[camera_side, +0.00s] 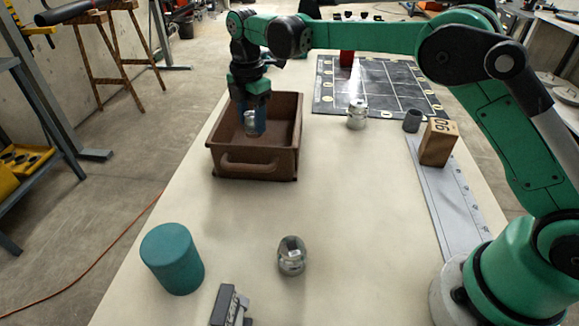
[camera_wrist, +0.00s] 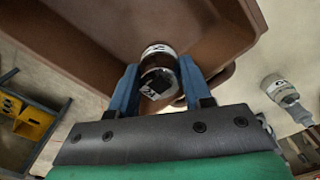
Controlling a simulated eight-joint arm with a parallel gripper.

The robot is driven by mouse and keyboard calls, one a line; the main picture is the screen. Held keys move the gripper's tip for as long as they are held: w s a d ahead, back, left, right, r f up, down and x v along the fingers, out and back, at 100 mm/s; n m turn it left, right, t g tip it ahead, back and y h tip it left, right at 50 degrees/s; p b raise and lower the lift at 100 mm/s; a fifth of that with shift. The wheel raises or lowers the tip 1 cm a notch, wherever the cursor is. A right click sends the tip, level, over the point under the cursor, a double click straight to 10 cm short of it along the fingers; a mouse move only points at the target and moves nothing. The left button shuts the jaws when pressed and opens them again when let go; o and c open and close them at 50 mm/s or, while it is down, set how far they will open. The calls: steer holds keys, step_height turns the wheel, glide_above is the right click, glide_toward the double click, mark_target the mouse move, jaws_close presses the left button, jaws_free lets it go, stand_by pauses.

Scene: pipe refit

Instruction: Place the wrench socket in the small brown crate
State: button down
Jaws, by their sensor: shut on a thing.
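The wrench socket (camera_side: 250,118) is a short silver metal piece with a dark square opening, seen in the wrist view (camera_wrist: 159,72). My gripper (camera_side: 254,124) has its two blue fingers closed on the socket's sides, also in the wrist view (camera_wrist: 160,84). The small brown crate (camera_side: 272,164) stands on the table left of centre, with a handle on its near side. The gripper and socket are down inside the crate's outline, between its walls. I cannot tell whether the socket touches the crate floor. The crate also shows in the wrist view (camera_wrist: 90,28).
Silver fittings stand right of the crate (camera_side: 356,115) and in front (camera_side: 291,257). A teal cylinder (camera_side: 172,259) and grey block (camera_side: 229,306) are nearer. A gridded black mat (camera_side: 385,90) lies behind.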

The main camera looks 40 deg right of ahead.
step_height(320, 180, down, 7)
steer(key=shift+f, duration=0.1)
stand_by(0.4)
steer(key=shift+c, duration=1.9)
jaws_free()
steer(key=shift+f, duration=0.1)
